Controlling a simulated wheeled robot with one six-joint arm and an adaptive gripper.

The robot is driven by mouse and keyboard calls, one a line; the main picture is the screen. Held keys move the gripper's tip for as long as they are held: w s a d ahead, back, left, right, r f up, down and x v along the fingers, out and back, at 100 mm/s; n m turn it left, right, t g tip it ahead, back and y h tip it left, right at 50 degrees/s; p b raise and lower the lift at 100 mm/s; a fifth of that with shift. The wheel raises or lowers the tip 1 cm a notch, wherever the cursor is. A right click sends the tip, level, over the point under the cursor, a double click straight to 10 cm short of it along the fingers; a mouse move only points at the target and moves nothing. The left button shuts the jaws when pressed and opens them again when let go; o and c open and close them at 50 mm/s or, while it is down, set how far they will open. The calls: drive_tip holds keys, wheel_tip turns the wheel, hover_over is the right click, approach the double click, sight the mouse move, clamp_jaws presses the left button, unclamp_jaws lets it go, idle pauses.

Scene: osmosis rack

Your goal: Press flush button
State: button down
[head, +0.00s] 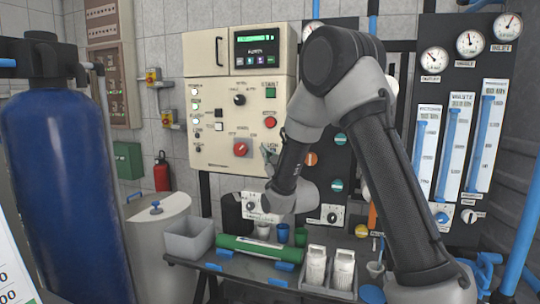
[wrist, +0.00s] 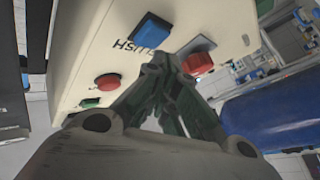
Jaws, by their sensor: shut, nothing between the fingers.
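The flush button is a blue square button (wrist: 153,28) on the cream control panel (head: 215,110). In the wrist view its black label, partly covered by my fingers, reads upside down beside it. My gripper (wrist: 165,62) is shut and empty, its fingertips close to the label and just short of the blue button in the picture. I cannot tell whether they touch the panel. In the head view my gripper (head: 268,155) is at the panel's lower right, and the blue button is not clearly visible there.
A red rotary switch (wrist: 198,62) is right beside my fingertips. A red round button (head: 270,122) and a green button (head: 271,89) are above on the panel. Below is a bench with a green cylinder (head: 250,249), a grey bin (head: 188,238) and white bottles (head: 316,266). A blue tank (head: 65,190) stands left.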

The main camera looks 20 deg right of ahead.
drive_tip(key=s+a, duration=0.2)
drive_tip(key=s, duration=0.2)
drive_tip(key=shift+s+a, duration=0.1)
drive_tip(key=shift+a, duration=0.3)
drive_tip(key=shift+f, duration=0.1)
idle(0.4)
